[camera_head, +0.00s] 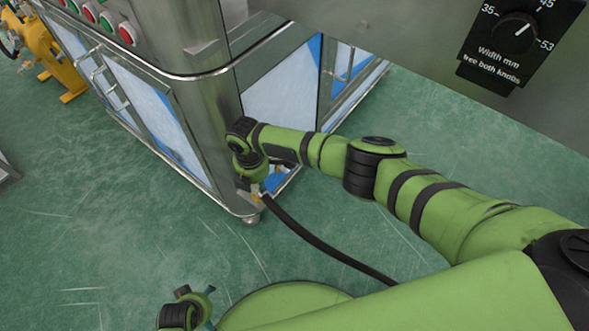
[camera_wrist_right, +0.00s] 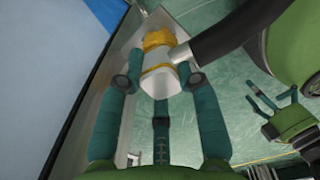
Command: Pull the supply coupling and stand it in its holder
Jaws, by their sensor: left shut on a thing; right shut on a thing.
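The supply coupling (camera_wrist_right: 160,82) is a pale block with a brass-yellow collar (camera_wrist_right: 158,40), and a black hose (camera_head: 320,243) leads off its side. My right gripper (camera_wrist_right: 159,66) is shut on it, fingers on both sides. In the head view my right gripper (camera_head: 254,182) is low at the machine's corner. I cannot tell whether the collar still sits on a fitting. My left gripper (camera_head: 207,300) is low at the bottom left, over the floor, and shows in the right wrist view (camera_wrist_right: 265,103). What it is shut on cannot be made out. I cannot make out the holder.
The steel machine cabinet (camera_head: 160,105) with blue-edged panels stands at the left and middle, with coloured buttons on top. A grey panel with a width knob (camera_head: 515,36) is at upper right. A yellow device (camera_head: 45,50) stands far left. Green floor (camera_head: 90,220) is open at lower left.

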